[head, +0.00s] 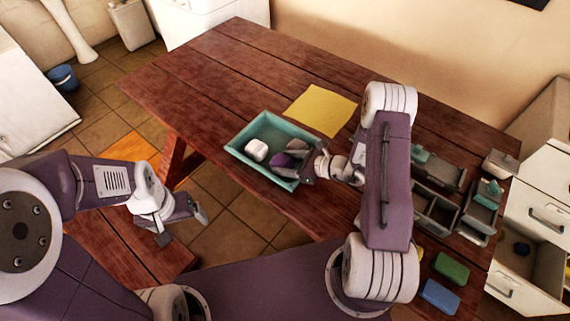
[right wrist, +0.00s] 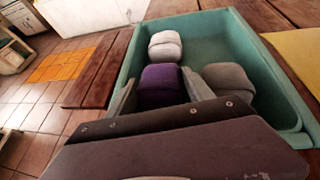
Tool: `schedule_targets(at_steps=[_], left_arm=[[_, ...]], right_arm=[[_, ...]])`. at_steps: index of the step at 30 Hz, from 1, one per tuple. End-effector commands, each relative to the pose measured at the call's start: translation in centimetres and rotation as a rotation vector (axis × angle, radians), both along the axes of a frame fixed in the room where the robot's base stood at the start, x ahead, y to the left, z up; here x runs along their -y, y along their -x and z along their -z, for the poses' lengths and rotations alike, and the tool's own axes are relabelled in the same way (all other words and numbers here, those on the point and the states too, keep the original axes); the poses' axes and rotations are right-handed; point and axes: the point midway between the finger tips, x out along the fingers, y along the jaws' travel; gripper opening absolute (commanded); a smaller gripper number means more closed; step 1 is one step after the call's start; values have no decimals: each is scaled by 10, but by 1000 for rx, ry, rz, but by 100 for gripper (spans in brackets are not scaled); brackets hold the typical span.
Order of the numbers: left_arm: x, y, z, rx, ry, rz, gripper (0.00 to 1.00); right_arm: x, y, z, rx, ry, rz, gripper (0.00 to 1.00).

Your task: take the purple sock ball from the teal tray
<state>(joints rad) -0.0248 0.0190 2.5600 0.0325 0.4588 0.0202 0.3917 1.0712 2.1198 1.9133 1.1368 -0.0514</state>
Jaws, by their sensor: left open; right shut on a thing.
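The teal tray (head: 241,137) lies on the wooden table, and its wall also shows in the right wrist view (right wrist: 262,70). The purple sock ball (head: 281,160) is at the tray's near side, between the fingers of my right gripper (head: 305,165). In the right wrist view the fingers (right wrist: 160,97) close on both sides of the purple sock ball (right wrist: 161,82). A white sock ball (head: 257,150) sits to its left in the tray. A grey sock ball (right wrist: 229,79) sits just right of the right finger. My left gripper (head: 184,226) is open and empty, left of the table.
A yellow cloth (head: 320,109) lies behind the tray. Grey bins (head: 436,210) stand at the table's right, with green (head: 451,269) and blue (head: 440,296) blocks near the front. An open drawer (head: 525,262) is at far right. The table's back left is clear.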

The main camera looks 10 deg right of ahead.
Motion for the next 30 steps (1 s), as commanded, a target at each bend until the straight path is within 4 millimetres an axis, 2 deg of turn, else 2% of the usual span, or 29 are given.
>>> schedule_targets(at_steps=[5,12,18,24,30], left_arm=[[0,0,-3,0,0,0,87],[0,0,-5,0,0,0,87],[0,0,-6,0,0,0,87],[0,0,-6,0,0,0,87],[0,0,-6,0,0,0,87]], right_arm=[[0,0,-35,5,3,0,21],[60,-9,-65,7,4,5,21],[100,-14,-89,3,3,4,21],[115,-16,-99,2,1,0,20],[116,-16,-99,0,0,-1,20]])
